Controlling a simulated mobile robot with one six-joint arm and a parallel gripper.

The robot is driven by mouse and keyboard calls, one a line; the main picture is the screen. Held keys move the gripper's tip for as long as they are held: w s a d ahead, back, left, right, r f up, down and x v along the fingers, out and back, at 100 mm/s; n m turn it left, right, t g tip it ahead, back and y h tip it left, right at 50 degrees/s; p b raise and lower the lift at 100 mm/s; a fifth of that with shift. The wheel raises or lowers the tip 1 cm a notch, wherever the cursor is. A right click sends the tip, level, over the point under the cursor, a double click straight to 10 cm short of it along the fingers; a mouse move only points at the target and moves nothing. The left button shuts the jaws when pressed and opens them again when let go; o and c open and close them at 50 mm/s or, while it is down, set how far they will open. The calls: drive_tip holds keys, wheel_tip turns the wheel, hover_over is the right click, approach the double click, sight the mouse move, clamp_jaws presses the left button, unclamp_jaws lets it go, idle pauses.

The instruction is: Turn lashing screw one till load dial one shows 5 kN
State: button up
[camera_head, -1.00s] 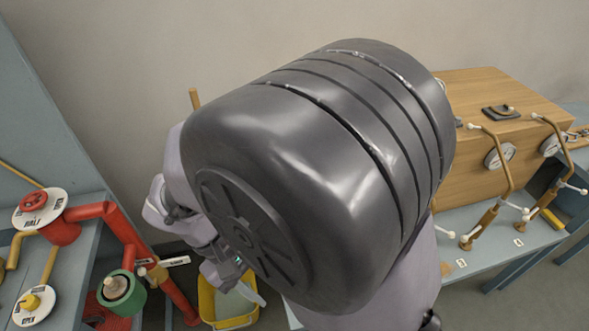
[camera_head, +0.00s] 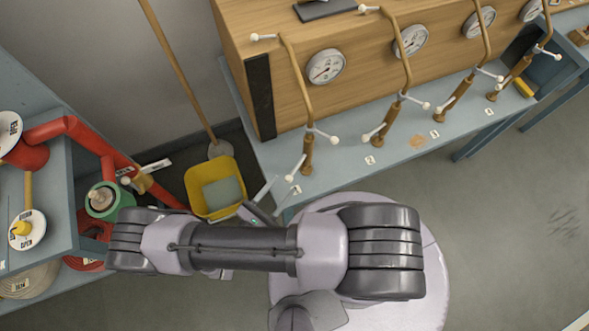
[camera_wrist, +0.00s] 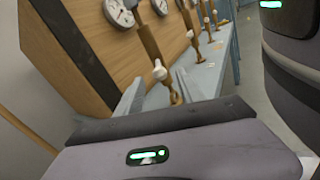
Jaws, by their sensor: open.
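A row of brown lashing screws stands along the wooden crate's front, each with a bent rod, white-knobbed ends and a round white dial. The leftmost screw (camera_head: 307,157) and its dial (camera_head: 326,66) are clear of my arm; the dial's figures are too small to read. In the wrist view the nearest screw (camera_wrist: 156,65) and dial (camera_wrist: 119,12) show at the top.
The wooden crate (camera_head: 238,35) stands on the blue bench (camera_head: 345,183). A yellow bucket (camera_head: 198,205) with a grey sponge stands on the floor left of my gripper. A broom leans behind it. Red pipes (camera_head: 75,128) and valves fill the left bench. Floor at right is clear.

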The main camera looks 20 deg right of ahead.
sight(291, 176)
drive_tip(key=x, duration=0.7)
drive_tip(key=shift+b, duration=0.35)
clamp_jaws()
idle(0.9)
